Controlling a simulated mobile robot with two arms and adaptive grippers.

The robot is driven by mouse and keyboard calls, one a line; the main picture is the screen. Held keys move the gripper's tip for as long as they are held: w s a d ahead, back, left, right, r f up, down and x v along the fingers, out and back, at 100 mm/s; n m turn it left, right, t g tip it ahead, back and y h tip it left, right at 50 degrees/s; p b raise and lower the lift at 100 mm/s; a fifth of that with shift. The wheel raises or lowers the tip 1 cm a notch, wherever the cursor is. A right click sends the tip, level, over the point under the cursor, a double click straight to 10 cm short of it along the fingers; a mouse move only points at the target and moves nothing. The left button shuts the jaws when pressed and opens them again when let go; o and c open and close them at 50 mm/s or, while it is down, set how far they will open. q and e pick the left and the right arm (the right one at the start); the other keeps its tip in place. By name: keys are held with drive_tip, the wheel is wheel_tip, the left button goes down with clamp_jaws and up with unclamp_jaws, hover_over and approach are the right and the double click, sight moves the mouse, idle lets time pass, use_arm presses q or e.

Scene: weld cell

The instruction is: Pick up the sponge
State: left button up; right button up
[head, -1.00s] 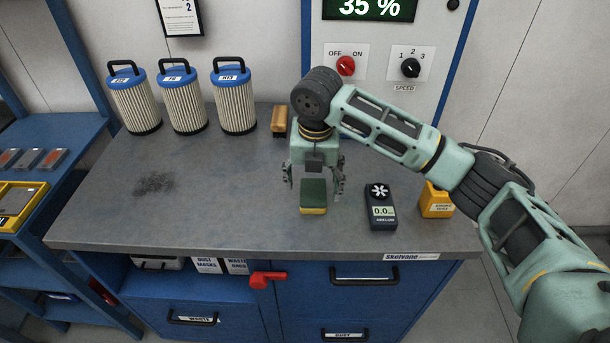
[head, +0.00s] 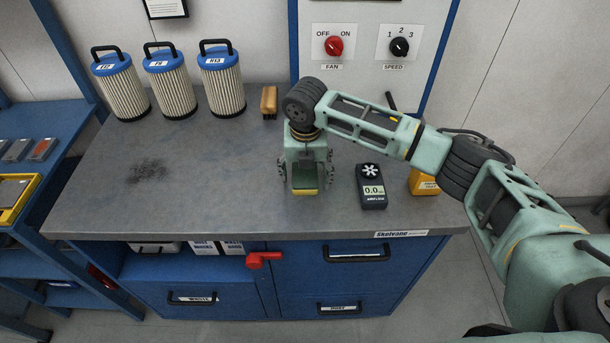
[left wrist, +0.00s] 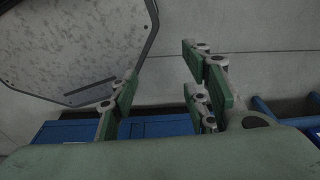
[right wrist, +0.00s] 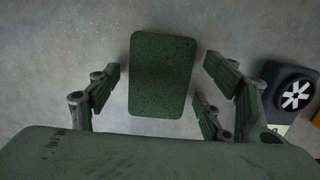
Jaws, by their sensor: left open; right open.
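The sponge (head: 305,187), green on top with a yellow lower layer, lies on the grey bench top. My right gripper (head: 305,180) is open and points down over it, hiding part of it in the head view. In the right wrist view the sponge (right wrist: 163,75) lies between the open fingers of my right gripper (right wrist: 165,95), with a gap on each side. My left gripper (left wrist: 160,95) is open and empty in the left wrist view; it is not in the head view.
An anemometer (head: 371,187) and a yellow box (head: 423,182) stand right of the sponge. A wooden brush (head: 269,101) lies behind it. Several filter cartridges (head: 170,82) stand at the back left. The bench top (head: 215,170) is clear left of the sponge.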

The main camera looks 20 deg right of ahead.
sight(305, 172)
drive_tip(key=c, duration=0.8)
use_arm(q)
drive_tip(key=s, duration=0.3)
drive_tip(key=shift+a+f+g, duration=0.1)
drive_tip(key=shift+f+g, duration=0.05)
drive_tip(key=shift+g, duration=0.15)
drive_tip(key=shift+w, duration=0.1)
